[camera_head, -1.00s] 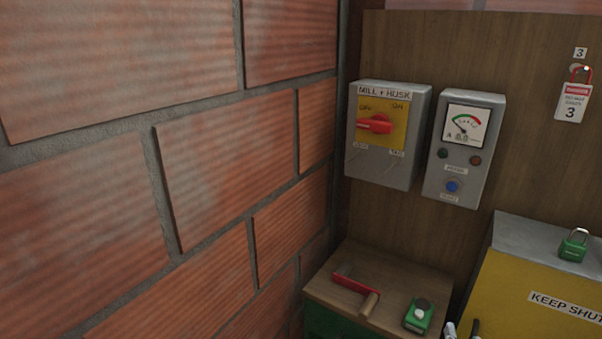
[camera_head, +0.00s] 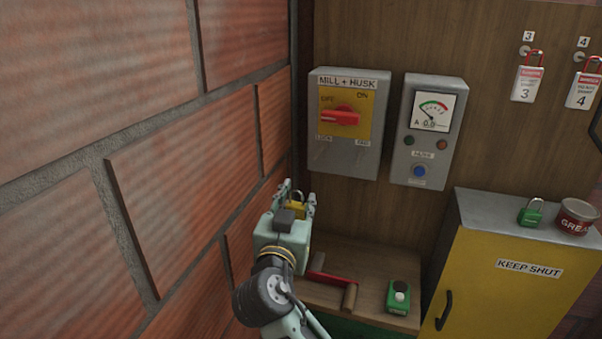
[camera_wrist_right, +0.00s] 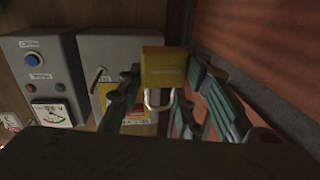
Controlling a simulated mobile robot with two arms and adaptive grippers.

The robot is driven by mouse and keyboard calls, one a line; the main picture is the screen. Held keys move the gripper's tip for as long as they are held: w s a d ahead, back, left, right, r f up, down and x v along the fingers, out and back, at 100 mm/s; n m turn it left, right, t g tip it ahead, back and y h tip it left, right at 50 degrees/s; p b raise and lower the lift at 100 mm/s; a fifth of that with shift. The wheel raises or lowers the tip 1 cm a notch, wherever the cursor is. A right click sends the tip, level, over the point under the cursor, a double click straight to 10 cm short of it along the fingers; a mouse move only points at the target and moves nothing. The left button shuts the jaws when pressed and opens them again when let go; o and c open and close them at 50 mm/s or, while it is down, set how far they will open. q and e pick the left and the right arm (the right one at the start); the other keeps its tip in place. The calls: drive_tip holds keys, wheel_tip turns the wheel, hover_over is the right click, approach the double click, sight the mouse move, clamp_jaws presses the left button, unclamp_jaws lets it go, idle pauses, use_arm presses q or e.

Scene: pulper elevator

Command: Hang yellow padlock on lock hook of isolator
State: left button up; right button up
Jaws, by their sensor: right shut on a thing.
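The grey isolator box (camera_head: 343,160), labelled MILL + HUSK, hangs on the wooden board. Its red handle (camera_head: 340,117) lies roughly level on a yellow plate. Small metal hooks (camera_head: 321,151) show faintly under the labels along its lower face. My right gripper (camera_head: 298,194) is below and left of the isolator, apart from it. It is shut on the yellow padlock (camera_head: 297,209), which its fingers partly hide. In the wrist view, which is upside down, the padlock body (camera_wrist_right: 166,67) sits between the fingers with its shackle (camera_wrist_right: 158,102) toward the picture bottom. My left gripper is not in view.
A brick wall (camera_head: 150,140) stands close on the left. A grey meter box (camera_head: 435,150) hangs right of the isolator. Below are a wooden shelf (camera_head: 345,256) with a red-framed tool and a green device (camera_head: 399,298). A green padlock (camera_head: 530,213) stands on the yellow cabinet (camera_head: 490,300).

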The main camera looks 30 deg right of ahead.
drive_tip(key=shift+w+d+r+m+g+h+p, duration=0.4)
drive_tip(key=shift+w+d+r, duration=0.4)
drive_tip(key=shift+d, duration=0.5)
drive_tip(key=shift+w+d+r+m+g+h+p, duration=0.2)
drive_tip(key=shift+w+d+r+m+g+h, duration=0.2)
drive_tip(key=shift+w+d+r+g+h, duration=0.65)
drive_tip(key=shift+w+d+r+m+g+y+p, duration=0.1)
drive_tip(key=shift+w+d+r+m+p, duration=0.4)
drive_tip(key=shift+d, duration=1.05)
drive_tip(key=shift+w+d+f+b, duration=0.25)
drive_tip(key=shift+w+f+b, duration=0.1)
drive_tip(key=shift+b, duration=0.45)
use_arm(q)
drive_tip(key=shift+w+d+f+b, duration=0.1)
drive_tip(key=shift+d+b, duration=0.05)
drive_tip(key=shift+b, duration=0.4)
use_arm(e)
drive_tip(key=shift+w+d+f, duration=0.15)
drive_tip(key=shift+w+d, duration=0.05)
drive_tip(key=shift+w, duration=0.05)
drive_tip(key=o, duration=1.3)
